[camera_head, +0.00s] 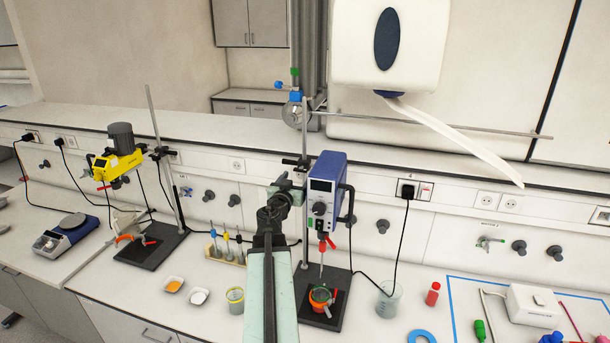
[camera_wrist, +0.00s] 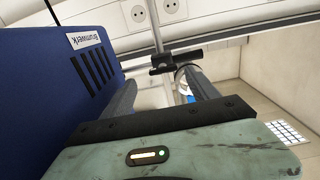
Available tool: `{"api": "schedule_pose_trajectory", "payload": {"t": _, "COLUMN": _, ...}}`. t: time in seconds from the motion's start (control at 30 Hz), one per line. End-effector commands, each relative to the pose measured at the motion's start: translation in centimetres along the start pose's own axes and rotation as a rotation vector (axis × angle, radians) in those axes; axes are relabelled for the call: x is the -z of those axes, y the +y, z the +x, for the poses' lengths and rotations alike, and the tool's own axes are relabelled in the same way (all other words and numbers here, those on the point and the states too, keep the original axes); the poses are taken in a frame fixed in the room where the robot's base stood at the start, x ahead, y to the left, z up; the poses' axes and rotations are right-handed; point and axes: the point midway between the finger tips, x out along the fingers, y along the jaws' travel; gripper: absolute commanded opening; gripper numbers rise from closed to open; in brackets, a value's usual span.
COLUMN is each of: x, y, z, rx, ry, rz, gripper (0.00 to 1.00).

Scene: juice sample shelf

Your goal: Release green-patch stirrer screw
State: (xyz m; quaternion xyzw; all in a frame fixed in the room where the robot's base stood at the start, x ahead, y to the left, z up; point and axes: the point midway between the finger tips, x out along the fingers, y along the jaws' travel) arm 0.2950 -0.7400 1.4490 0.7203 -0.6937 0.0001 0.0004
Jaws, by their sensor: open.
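The green-patch stirrer (camera_head: 325,190) is a blue box with a grey front and a green patch, held on an upright rod over a black base. It also shows as a blue housing at the left of the wrist view (camera_wrist: 55,85). My gripper (camera_head: 296,177) is raised just left of it, close to the rod's black clamp (camera_head: 297,162). In the wrist view my gripper (camera_wrist: 160,88) is open, its grey fingers apart, with the clamp (camera_wrist: 176,60) beyond them. I cannot make out the clamp's screw clearly, and I see nothing held between the fingers.
An orange vessel (camera_head: 321,297) stands under the stirrer, with a glass beaker (camera_head: 388,299) to its right. A yellow stirrer (camera_head: 118,160) stands on the left. A round flask (camera_head: 295,113) hangs behind the clamp.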

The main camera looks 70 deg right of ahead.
Motion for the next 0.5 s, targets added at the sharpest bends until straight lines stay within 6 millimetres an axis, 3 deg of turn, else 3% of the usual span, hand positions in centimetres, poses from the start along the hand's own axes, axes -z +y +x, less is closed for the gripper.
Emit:
{"api": "schedule_pose_trajectory", "payload": {"t": 0.03, "x": 0.0, "y": -0.1, "z": 1.2, "rx": 0.0, "ry": 0.0, "rz": 0.0, "gripper": 0.69}}
{"api": "schedule_pose_trajectory", "payload": {"t": 0.23, "x": 0.0, "y": -0.7, "z": 3.4, "rx": 0.009, "ry": 0.0, "rz": 0.0, "gripper": 0.69}}
{"api": "schedule_pose_trajectory", "payload": {"t": 0.5, "x": 0.0, "y": -1.1, "z": 3.5, "rx": 0.015, "ry": 0.0, "rz": 0.0, "gripper": 0.69}}
